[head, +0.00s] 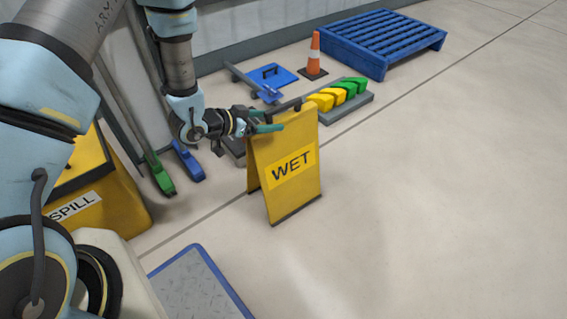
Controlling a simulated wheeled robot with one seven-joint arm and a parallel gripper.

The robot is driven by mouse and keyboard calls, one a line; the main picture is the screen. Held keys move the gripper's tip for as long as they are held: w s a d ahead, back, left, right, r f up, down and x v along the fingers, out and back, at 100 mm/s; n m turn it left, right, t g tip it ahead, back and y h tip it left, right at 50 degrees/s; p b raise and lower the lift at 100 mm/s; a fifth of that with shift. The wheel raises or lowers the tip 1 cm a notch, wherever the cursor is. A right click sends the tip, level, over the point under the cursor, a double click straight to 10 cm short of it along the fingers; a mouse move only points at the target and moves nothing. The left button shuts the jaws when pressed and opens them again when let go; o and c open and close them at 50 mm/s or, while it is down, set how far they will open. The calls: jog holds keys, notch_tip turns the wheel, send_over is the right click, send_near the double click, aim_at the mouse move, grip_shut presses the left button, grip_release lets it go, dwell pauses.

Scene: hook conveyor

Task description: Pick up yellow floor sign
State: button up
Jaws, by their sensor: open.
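The yellow floor sign (290,187) stands upright on the grey floor in the middle of the head view, its two panels spread like a tent. Its front panel reads WET, and a dark handle shows at its top edge. My gripper (268,121) is at the sign's upper left, with teal fingers pointing right towards the top edge. The fingers are open, and nothing shows held between them. The fingers overlap the sign's top in the picture, so I cannot tell whether they touch it.
A yellow SPILL bin (112,205) stands left, beside green (160,175) and blue (188,160) brushes. Behind the sign are yellow and green blocks (338,94), an orange cone (314,55) and a blue pallet (371,40). A blue-edged grey plate (196,285) lies in front. The right floor is clear.

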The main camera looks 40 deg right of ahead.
aim_at(278, 119)
jog(key=b+x, duration=0.1)
jog(key=x, duration=0.4)
jog(key=shift+w+d, duration=0.1)
grip_shut()
dwell(0.6)
dwell(0.7)
